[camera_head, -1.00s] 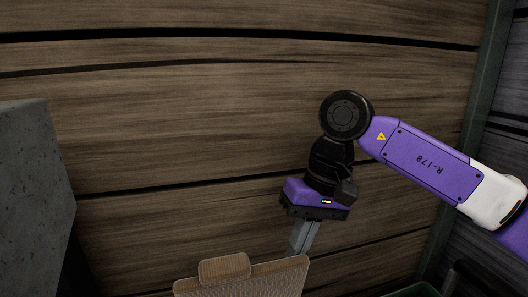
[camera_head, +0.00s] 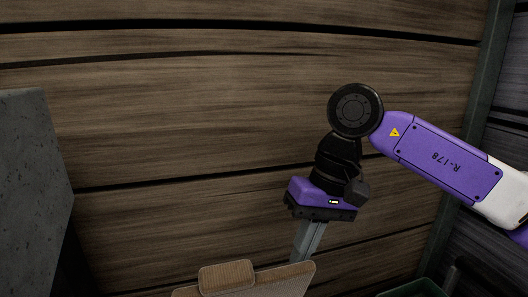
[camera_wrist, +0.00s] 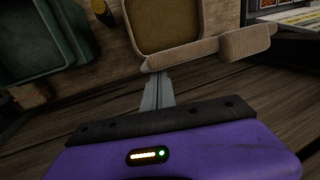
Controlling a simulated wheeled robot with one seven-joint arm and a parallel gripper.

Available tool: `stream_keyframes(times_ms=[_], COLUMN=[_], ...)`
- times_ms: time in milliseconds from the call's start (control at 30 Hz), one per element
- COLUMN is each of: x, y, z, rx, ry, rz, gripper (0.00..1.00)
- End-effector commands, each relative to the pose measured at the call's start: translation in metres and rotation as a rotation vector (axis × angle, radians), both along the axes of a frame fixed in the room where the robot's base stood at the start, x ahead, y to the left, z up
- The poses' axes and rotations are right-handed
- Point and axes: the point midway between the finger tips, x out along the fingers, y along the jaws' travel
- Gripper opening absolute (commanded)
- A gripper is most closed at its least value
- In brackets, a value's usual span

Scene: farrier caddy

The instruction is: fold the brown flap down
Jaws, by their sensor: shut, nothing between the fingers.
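The brown flap (camera_head: 280,280) is a tan ribbed panel with a small raised tab (camera_head: 228,276) on its top edge, at the bottom of the head view. Its lower part is cut off by the frame. The flap also shows in the wrist view (camera_wrist: 191,52), edge toward me, with the tab to the right and a darker brown panel inside its border. My gripper (camera_head: 301,258) is shut and empty, pointing down at the flap's upper right edge. In the wrist view its fingertips (camera_wrist: 157,78) are right by that edge; I cannot tell whether they touch.
A plank wall (camera_head: 200,120) stands behind. A grey block (camera_head: 32,180) is at the left. A dark green bin (camera_head: 415,289) is at the lower right, and it also shows in the wrist view (camera_wrist: 72,62). A bottle (camera_wrist: 103,12) is near it.

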Motion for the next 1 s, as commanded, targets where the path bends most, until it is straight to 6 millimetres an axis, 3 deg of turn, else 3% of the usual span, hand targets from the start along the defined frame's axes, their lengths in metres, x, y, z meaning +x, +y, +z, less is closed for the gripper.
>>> stream_keyframes(times_ms=[1000], x=[-0.014], y=[-0.004], z=[-0.003], rx=[0.000], ry=[0.000], rz=[0.000], gripper=[0.00])
